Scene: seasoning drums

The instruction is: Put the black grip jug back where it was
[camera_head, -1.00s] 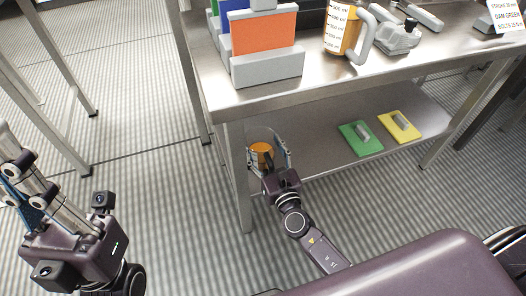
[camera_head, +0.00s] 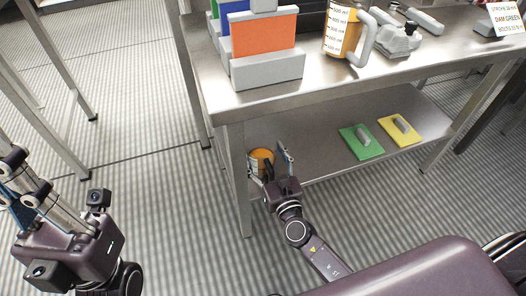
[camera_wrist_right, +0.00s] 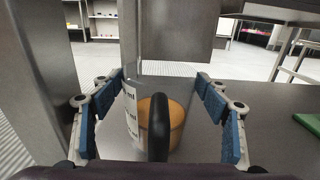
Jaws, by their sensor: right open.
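The black grip jug stands upright on the lower shelf (camera_head: 315,150) near its left end. Its amber contents (camera_head: 260,158) show in the head view, and the jug (camera_wrist_right: 178,125) with its black handle (camera_wrist_right: 158,128) shows in the right wrist view. My right gripper (camera_head: 272,160) is open, its blue-padded fingers on either side of the jug and apart from it; the handle points back toward the wrist. A similar jug with a grey handle (camera_head: 364,40) stands on the table top. My left gripper (camera_head: 15,175) is at the left edge, empty, its fingertips partly cut off.
Green (camera_head: 362,141) and yellow (camera_head: 399,129) pads with grey grips lie further right on the shelf. A steel leg (camera_head: 238,180) is close left of my right gripper. The table edge (camera_head: 330,92) hangs above. Orange, blue and green panels stand on top.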

